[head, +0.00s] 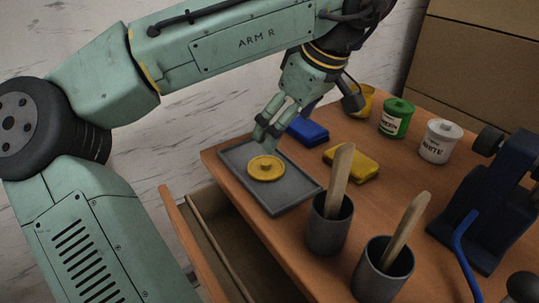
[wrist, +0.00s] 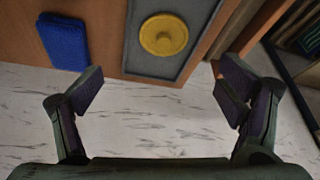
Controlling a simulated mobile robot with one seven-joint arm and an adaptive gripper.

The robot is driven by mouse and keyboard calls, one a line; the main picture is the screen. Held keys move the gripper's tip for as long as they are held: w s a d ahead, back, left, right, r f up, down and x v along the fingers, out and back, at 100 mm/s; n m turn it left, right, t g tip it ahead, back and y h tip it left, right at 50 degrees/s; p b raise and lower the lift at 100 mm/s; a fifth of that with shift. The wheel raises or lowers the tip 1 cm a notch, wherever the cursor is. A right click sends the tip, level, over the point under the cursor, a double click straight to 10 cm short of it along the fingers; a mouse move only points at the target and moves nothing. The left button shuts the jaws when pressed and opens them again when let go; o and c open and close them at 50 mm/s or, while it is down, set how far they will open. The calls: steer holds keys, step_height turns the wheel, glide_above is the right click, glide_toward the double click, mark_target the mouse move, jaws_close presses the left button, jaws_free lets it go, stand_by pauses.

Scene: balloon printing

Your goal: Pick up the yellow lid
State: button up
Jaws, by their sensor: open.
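The yellow lid (head: 266,168) is a round disc with a small knob, lying on a grey tray (head: 285,199) on the wooden table. It also shows in the wrist view (wrist: 164,35), at the top, ahead of my fingers and between their lines. My gripper (head: 266,138) is above the far edge of the tray, close behind the lid in the head view. In the wrist view my gripper (wrist: 160,88) has its two fingers wide apart with nothing between them. My fingers do not touch the lid.
A blue sponge (head: 307,132) and a yellow sponge (head: 351,163) lie beside the tray. Two grey cups (head: 329,232) with wooden sticks stand at the front. Green (head: 396,118) and white (head: 440,141) paint pots stand at the back. An open drawer (head: 215,240) lies below the table edge.

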glide_above(267, 163)
steer(key=s+d, duration=0.2)
step_height(267, 163, down, 4)
steer(key=shift+w+a+f, duration=0.1)
steer(key=shift+w+f, duration=0.05)
steer(key=shift+p+x, duration=0.75)
steer(key=shift+x, duration=2.25)
steer(key=shift+c, duration=0.4)
steer(key=c, duration=0.8)
steer(key=shift+o, duration=0.2)
